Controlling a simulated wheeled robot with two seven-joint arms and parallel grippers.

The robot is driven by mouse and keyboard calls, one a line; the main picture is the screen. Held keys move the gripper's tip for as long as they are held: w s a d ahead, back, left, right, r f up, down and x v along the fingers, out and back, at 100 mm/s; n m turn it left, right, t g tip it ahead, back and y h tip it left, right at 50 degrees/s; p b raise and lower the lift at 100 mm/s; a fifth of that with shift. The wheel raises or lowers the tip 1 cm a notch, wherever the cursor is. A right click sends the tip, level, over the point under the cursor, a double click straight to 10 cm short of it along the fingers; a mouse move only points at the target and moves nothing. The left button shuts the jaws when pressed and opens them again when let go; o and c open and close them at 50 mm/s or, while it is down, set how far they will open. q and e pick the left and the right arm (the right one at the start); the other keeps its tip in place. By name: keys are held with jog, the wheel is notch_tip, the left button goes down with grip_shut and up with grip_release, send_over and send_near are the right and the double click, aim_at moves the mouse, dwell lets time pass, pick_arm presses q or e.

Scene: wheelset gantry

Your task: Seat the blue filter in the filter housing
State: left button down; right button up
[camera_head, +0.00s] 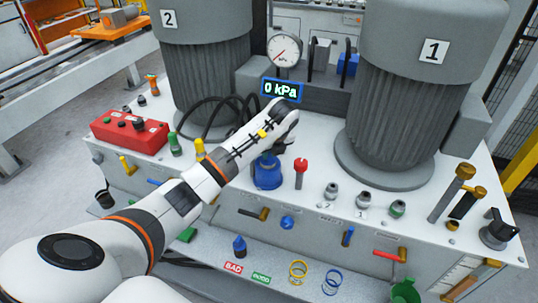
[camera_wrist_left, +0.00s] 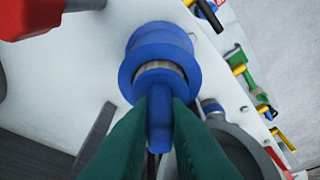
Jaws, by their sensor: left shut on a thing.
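My left gripper (camera_wrist_left: 160,108) has green fingers shut on the narrow blue stem of the blue filter (camera_wrist_left: 159,122). In the head view the hand hangs over the blue filter housing (camera_head: 267,175), which stands on the white bench top; the fingertips are largely hidden there. In the left wrist view the housing (camera_wrist_left: 160,42) is a round blue body with a wide flange and a pale ring. The stem lines up with that ring, but how deep the filter sits I cannot tell. My right gripper is not in view.
A red-handled valve (camera_head: 300,168) stands right of the housing, with a yellow-topped fitting (camera_head: 199,150) to the left. Large grey motors (camera_head: 415,90) and a gauge (camera_head: 284,50) stand behind; the display (camera_head: 281,90) reads 0 kPa. A small blue part (camera_head: 239,246) and springs (camera_head: 298,271) lie on the lower shelf.

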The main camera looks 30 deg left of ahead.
pick_arm(q)
jog(key=shift+f, duration=0.95)
jog(key=c, duration=1.4)
grip_release()
